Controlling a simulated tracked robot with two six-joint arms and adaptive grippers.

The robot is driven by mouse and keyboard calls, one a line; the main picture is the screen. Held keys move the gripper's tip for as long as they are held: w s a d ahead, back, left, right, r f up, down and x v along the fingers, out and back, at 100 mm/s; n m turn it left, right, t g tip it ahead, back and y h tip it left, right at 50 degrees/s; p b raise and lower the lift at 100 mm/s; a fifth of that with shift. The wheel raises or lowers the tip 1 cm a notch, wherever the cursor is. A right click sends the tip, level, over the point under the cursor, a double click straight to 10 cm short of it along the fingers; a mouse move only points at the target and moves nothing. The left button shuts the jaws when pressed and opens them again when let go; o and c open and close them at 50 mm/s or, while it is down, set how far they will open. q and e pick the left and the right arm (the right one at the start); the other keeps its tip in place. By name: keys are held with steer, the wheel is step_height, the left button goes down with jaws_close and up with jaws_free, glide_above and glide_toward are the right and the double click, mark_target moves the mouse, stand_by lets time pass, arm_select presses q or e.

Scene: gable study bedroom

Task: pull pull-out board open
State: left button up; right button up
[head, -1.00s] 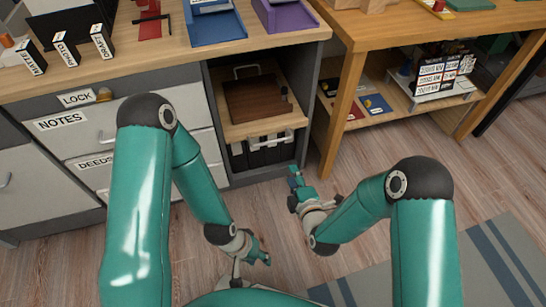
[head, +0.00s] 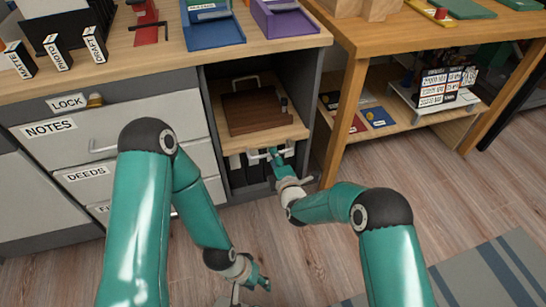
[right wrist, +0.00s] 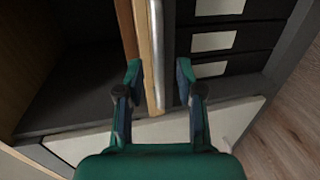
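The pull-out board (head: 238,143) is a light wooden shelf in the open compartment of the desk, with a pale bar handle along its front edge. A dark brown case with a handle (head: 252,108) lies on it. My right gripper (head: 274,157) is at the board's front edge. In the right wrist view its fingers (right wrist: 159,72) are apart, one on each side of the board's edge (right wrist: 143,40) and the metal handle (right wrist: 158,45). I cannot tell whether either finger touches. My left gripper (head: 260,278) hangs low over the floor, away from the board; its finger opening is unclear.
Black boxes with pale labels (head: 255,168) stand below the board. Drawers labelled NOTES and DEEDS (head: 85,172) are to the left. A wooden side table's leg (head: 343,120) stands close on the right. The floor in front is free.

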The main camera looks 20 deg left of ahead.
steer(key=shift+b+x, duration=0.4)
steer(key=shift+x, duration=1.25)
steer(key=shift+c, duration=0.2)
jaws_close()
